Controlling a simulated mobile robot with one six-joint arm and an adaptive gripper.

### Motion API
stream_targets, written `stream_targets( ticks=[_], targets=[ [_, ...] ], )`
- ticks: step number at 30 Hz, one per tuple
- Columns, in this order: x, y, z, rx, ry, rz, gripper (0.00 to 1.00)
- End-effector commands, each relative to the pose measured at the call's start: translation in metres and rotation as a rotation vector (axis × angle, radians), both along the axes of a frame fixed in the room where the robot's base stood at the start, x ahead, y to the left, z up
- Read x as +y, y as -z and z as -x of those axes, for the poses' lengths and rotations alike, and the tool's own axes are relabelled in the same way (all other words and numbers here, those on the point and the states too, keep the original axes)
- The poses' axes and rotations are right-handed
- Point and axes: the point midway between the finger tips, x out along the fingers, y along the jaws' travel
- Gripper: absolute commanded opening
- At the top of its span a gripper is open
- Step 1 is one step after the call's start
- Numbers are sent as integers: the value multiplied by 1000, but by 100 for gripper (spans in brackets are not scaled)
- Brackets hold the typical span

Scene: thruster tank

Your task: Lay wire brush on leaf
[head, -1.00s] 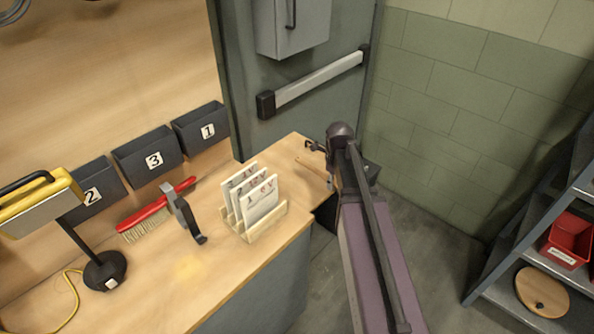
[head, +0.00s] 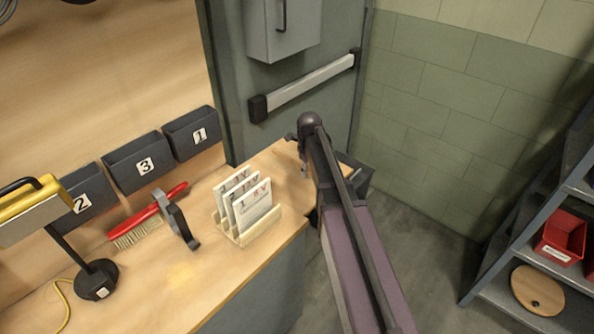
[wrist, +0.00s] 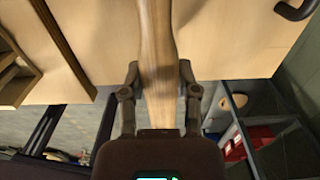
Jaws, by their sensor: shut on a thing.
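My gripper (head: 303,160) is at the far right end of the wooden bench (head: 200,290), mostly hidden behind my own arm in the head view. In the wrist view, my gripper (wrist: 160,75) is shut on a smooth wooden handle (wrist: 156,35), with one finger on each side. The handle runs away from me above the bench top; its far end is out of view, and no bristles show on it. A red-handled brush (head: 140,232) with pale bristles lies on the bench further left. I cannot pick out a separate leaf from the bench top.
A wooden rack (head: 247,237) of upright cards stands near the bench's front edge. Numbered bins (head: 140,170) line the back, with a lamp (head: 95,280) at left. A shelf with a red bin (head: 562,238) is at right.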

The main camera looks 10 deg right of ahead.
Motion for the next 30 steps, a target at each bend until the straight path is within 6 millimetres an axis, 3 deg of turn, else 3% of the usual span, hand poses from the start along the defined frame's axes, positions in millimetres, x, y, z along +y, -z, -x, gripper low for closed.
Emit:
stream_targets(
  ticks=[3, 9, 23, 30],
  targets=[
    [9, 3, -24, 0, -1, 0, 0],
    [19, 5, -43, 0, -1, 0, 0],
    [21, 5, -46, 0, 0, 0, 0],
    [26, 13, -58, 0, 0, 0, 0]
  ],
)
